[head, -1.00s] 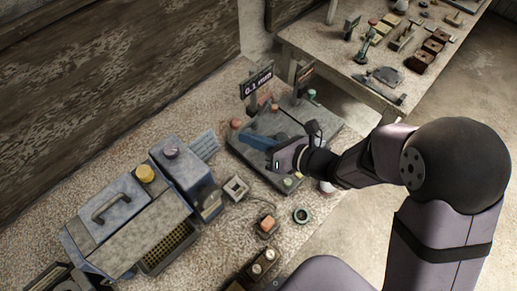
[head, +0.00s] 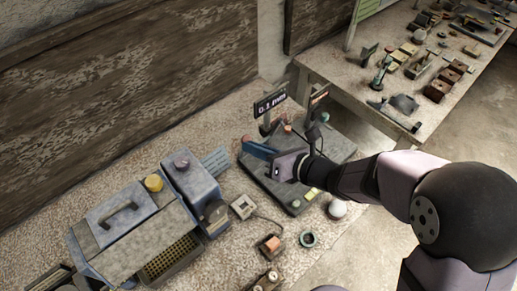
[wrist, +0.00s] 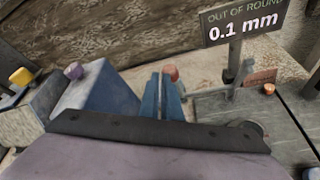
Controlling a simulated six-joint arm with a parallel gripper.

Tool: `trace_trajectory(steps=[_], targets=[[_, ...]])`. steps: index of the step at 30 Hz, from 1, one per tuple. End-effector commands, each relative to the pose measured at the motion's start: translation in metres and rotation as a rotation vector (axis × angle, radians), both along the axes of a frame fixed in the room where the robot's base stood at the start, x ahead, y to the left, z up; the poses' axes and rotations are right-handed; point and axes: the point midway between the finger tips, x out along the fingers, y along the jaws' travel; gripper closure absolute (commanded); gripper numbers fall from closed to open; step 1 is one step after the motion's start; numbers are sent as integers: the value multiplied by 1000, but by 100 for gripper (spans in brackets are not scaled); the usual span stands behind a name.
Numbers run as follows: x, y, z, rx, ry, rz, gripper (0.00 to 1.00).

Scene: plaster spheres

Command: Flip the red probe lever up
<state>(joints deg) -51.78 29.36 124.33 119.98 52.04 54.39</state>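A small red knob (head: 247,138), likely the red probe lever's end, sits at the left edge of the grey test fixture (head: 335,148). It also shows in the wrist view (wrist: 171,73), just beyond my fingertips. The lever's shaft is hidden, so its angle cannot be told. My gripper (head: 245,147) has two blue fingers, which also show in the wrist view (wrist: 163,78). They lie together with only a thin gap and nothing visible between them. The tips are right by the red knob; contact cannot be told.
A "0.1 mm" sign (head: 270,103) stands on a post behind the fixture. A second orange-red knob (head: 287,128) is nearby. A blue-grey machine (head: 130,222) stands left.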

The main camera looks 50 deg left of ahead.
Motion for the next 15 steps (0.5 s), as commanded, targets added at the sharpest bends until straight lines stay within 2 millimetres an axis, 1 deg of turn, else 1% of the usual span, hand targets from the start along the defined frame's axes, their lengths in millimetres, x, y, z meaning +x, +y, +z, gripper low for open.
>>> trace_trajectory(steps=[1, 8, 11, 15], targets=[[2, 14, 24, 62, -16, 8, 100], [1, 12, 23, 61, -16, 8, 100], [-1, 7, 20, 59, -15, 7, 100], [-5, -7, 14, 50, -13, 6, 100]])
